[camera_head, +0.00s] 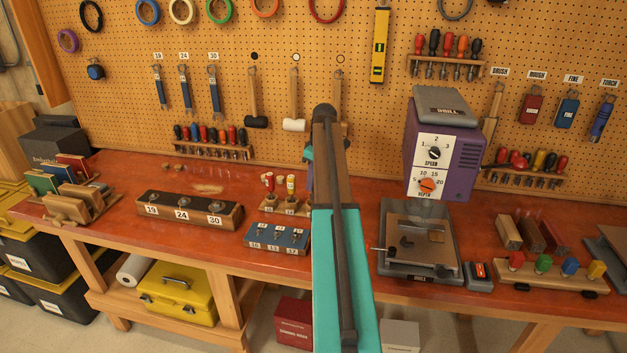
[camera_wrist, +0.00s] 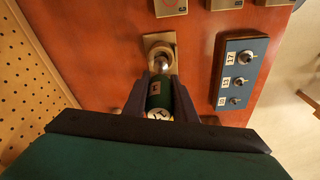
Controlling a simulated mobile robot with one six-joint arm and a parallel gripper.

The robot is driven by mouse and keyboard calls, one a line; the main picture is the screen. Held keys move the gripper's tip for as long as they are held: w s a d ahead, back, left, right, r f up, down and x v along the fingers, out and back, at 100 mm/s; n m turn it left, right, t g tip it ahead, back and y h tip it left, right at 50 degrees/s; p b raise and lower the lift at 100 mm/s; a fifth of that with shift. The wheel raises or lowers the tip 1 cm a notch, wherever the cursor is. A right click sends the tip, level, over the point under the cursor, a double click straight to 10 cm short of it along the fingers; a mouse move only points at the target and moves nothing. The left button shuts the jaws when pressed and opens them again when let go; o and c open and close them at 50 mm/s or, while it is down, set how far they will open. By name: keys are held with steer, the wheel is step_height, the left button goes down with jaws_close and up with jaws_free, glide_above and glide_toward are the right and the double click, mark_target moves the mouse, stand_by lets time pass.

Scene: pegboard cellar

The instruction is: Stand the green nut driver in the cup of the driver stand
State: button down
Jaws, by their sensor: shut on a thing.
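My gripper (camera_wrist: 162,88) is shut on the green nut driver (camera_wrist: 158,98), with a dark finger on each side of its handle. The handle's near end carries a pale label with a dark mark. Its metal end points away from the wrist camera, over a small wooden block (camera_wrist: 168,41) of the driver stand. Whether the metal end is inside the cup or just above it I cannot tell. In the head view my arm hides the gripper and green driver.
A blue socket block (camera_head: 276,237) is in front of the drivers; it also shows in the wrist view (camera_wrist: 239,72). A wooden block with numbers (camera_head: 190,208) lies left. The drill (camera_head: 440,150) stands right. The pegboard (camera_wrist: 28,75) is close on the wrist view's left.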

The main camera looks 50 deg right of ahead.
mark_target(313, 192)
steer(key=shift+f+b, duration=0.85)
steer(key=shift+f, duration=1.6)
stand_by(0.4)
steer(key=c, duration=1.4)
jaws_free()
steer(key=shift+r, duration=0.1)
steer(key=shift+r+p, duration=2.5)
steer(key=shift+r, duration=2.45)
steer(key=shift+s, duration=0.1)
